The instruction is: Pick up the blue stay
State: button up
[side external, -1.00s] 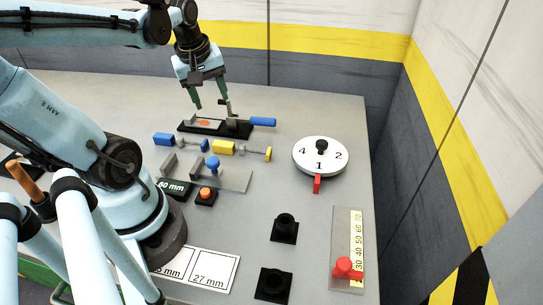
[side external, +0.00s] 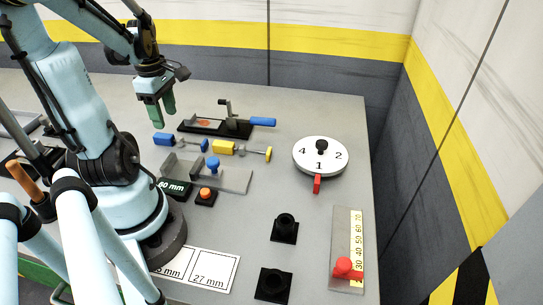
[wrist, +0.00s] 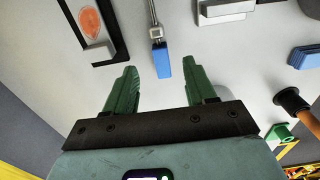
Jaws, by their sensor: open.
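The blue stay (side external: 162,139) is a blue block with a thin metal rod, lying on the grey table near the arm in the side external view. My gripper (side external: 162,116) is above its block end, with green fingers pointing down. In the wrist view, the blue block (wrist: 162,63) shows between and just beyond the fingertips of my open gripper (wrist: 161,72). Its metal rod runs away toward the top edge. Nothing is between the fingers, and they appear apart from the block.
A black clamp fixture (side external: 192,126) with a blue handle lies behind the stay. A yellow stay (side external: 223,147) lies to its right. A grey fixture (side external: 235,181) with a blue knob is in front. A numbered white dial (side external: 306,164) stands farther right.

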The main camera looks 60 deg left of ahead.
aim_at(171, 136)
jog(key=shift+w+f, duration=0.1)
jog(key=shift+f, duration=3.2)
grip_shut()
